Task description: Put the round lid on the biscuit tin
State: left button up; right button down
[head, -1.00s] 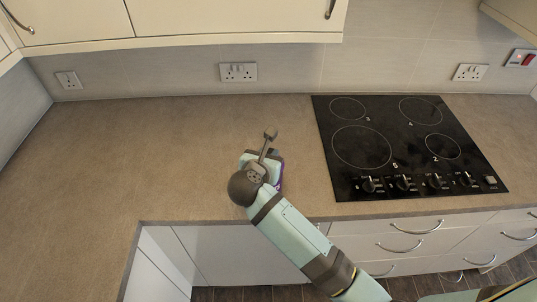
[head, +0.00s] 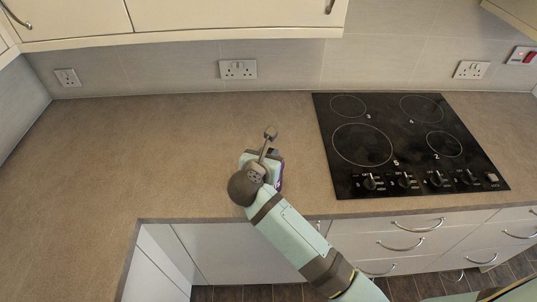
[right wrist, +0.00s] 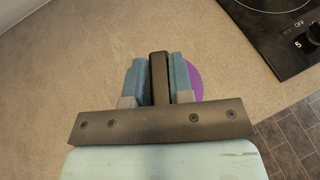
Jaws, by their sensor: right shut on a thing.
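My right gripper (head: 264,158) is over the counter, left of the hob. In the right wrist view its blue fingers (right wrist: 159,80) are shut on a dark upright bar (right wrist: 159,70). A purple piece with a rounded edge (right wrist: 195,80) shows beyond the right finger; a sliver of purple (head: 280,178) also shows beside the gripper in the head view. The bar and purple piece may be the round lid and its handle, but the hand hides most of them. I cannot make out a separate biscuit tin. My left gripper is not in view.
The brown counter (head: 130,150) is clear to the left of my right arm. A black hob (head: 400,145) with knobs along its front lies to the right. Wall cabinets (head: 230,18) overhang the back, and drawers (head: 400,240) are below the front edge.

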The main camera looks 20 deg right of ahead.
jog(key=shift+f, duration=0.1)
jog(key=c, duration=0.9)
grip_release()
